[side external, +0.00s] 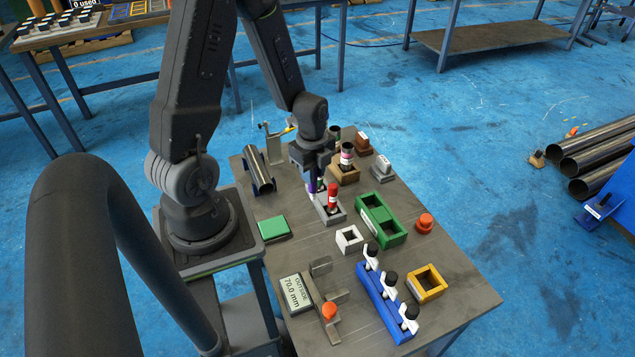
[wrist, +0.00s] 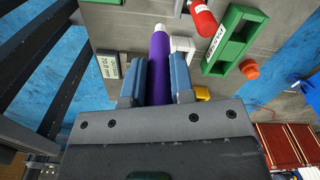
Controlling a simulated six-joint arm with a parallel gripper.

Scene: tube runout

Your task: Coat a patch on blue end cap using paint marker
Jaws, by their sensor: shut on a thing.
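My gripper (wrist: 159,72) is shut on a purple marker (wrist: 160,50), which sticks out between the two fingers with its pale end away from the palm. In the side external view my gripper (side external: 313,168) is low over the table, and the purple marker (side external: 312,185) shows under it. The marker is just left of a red marker (side external: 333,195) that stands in a grey block (side external: 330,215); the red one also shows in the wrist view (wrist: 203,20). I cannot make out a blue end cap in either view.
A green two-opening holder (side external: 381,218), a white square holder (side external: 349,239) and a blue rack (side external: 384,305) of bottles stand nearby. A dark tube (side external: 260,172) lies in a cradle at left. An orange cap (side external: 425,221) lies right. The table's front right corner is clear.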

